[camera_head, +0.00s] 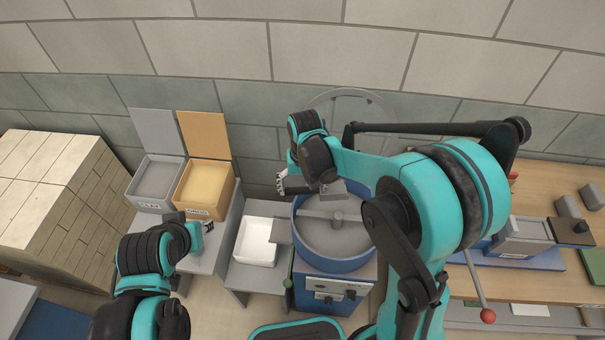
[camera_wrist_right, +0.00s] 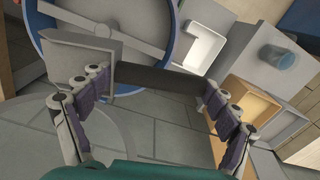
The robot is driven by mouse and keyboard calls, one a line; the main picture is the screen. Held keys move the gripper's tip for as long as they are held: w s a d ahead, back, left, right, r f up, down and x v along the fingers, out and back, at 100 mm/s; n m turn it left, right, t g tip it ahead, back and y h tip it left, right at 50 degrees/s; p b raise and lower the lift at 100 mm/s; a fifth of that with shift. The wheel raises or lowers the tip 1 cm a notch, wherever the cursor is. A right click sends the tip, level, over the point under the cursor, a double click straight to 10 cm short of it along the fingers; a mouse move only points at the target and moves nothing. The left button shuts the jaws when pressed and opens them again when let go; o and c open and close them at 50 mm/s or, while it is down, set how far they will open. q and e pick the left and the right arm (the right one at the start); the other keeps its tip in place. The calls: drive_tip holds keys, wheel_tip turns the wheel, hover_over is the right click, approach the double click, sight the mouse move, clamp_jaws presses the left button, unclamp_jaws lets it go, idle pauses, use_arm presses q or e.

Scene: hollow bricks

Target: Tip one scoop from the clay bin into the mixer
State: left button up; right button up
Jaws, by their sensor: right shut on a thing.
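The mixer (camera_head: 336,262) is a blue round drum with a grey inside and a crossbar. My right gripper (camera_head: 308,186) is at its back left rim, shut on the scoop's dark handle. The grey scoop (camera_wrist_right: 78,62) lies over the drum's edge in the wrist view; whether it holds clay I cannot tell. Two open bins stand at the left: a grey one (camera_head: 155,181) with grey fill and a tan one (camera_head: 205,188) with sandy fill.
A white tray (camera_head: 257,241) stands between the bins and the mixer. Stacked pale bricks (camera_head: 60,205) are at far left. A wooden bench (camera_head: 540,290) with a press is at right.

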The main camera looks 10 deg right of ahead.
drive_tip(key=shift+a+r, duration=0.2)
drive_tip(key=shift+a, duration=0.05)
drive_tip(key=shift+f+y, duration=0.15)
drive_tip(key=shift+y, duration=0.15)
drive_tip(key=shift+d+f+y+b, duration=0.7)
drive_tip(key=shift+f+y+b, duration=0.1)
drive_tip(key=shift+y, duration=0.3)
drive_tip(key=shift+d+y+b, duration=0.3)
drive_tip(key=shift+d+y, duration=0.1)
drive_tip(key=shift+y, duration=0.2)
drive_tip(key=shift+s+d+r+t+y+b, duration=0.1)
drive_tip(key=shift+d+r+t+y+b, duration=0.3)
drive_tip(key=shift+d+y+b, duration=0.45)
drive_tip(key=d+y+b, duration=0.1)
drive_tip(key=d+r+y+b, duration=0.1)
drive_tip(key=y+b, duration=0.1)
drive_tip(key=d+y+b, duration=0.1)
drive_tip(key=y, duration=0.1)
drive_tip(key=shift+s+d+r+b, duration=0.2)
drive_tip(key=shift+d+r+b, duration=0.15)
drive_tip(key=shift+r+b, duration=0.05)
drive_tip(key=shift+d+r+y+b, duration=0.4)
drive_tip(key=shift+d+y+b, duration=0.2)
drive_tip(key=shift+y+b, duration=0.35)
drive_tip(key=shift+s+d+r+y, duration=0.1)
drive_tip(key=shift+d+r+y, duration=0.1)
drive_tip(key=shift+r+y, duration=0.1)
